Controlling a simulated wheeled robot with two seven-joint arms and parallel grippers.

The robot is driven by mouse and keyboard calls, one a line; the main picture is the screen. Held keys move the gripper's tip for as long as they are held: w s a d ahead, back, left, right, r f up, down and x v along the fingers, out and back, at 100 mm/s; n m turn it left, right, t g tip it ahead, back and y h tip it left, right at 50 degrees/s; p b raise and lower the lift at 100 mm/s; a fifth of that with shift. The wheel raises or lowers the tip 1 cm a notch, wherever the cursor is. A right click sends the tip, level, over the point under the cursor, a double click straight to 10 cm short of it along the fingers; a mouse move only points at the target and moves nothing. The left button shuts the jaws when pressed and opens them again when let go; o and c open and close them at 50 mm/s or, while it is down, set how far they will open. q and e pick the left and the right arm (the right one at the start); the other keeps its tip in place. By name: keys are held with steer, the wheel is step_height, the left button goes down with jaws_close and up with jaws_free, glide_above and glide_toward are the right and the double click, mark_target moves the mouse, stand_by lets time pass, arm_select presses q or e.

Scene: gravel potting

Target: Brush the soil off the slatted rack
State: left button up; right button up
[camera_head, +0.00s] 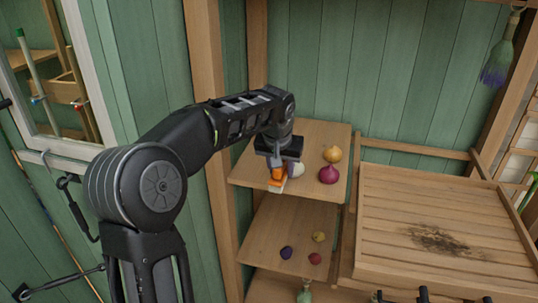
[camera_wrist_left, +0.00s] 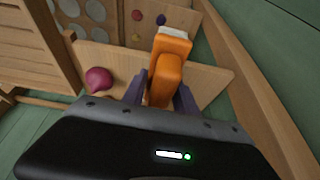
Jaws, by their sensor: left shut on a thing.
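The slatted rack (camera_head: 400,205) is a tilted wooden tray at the right in the head view, with a dark soil patch (camera_head: 440,241) on its lower middle slats. My left gripper (camera_head: 276,177) is over the upper shelf, left of the rack. It is shut on an orange block-like tool with a pale end, which looks like a brush (camera_head: 277,174). The brush (camera_wrist_left: 170,62) shows between the fingers in the left wrist view, its pale end pointing away. The fingers hide part of it. My right gripper cannot be made out.
Several small bulbs lie on the lower shelf (camera_head: 265,240). A wooden post (camera_head: 207,60) stands beside my left arm.

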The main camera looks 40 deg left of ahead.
arm_select(q)
steer(key=s+d+f+m, duration=0.1)
steer(key=s+d+f, duration=0.1)
steer(key=d+f, duration=0.5)
steer(key=s+d+f+m+h+b, duration=0.1)
steer(key=s+d+f+m, duration=0.1)
steer(key=d+f, duration=0.5)
steer(key=s+d, duration=0.1)
steer(key=d, duration=0.3)
steer(key=shift+s+d+m+h, duration=0.3)
steer(key=shift+d, duration=0.1)
steer(key=shift+a, duration=0.1)
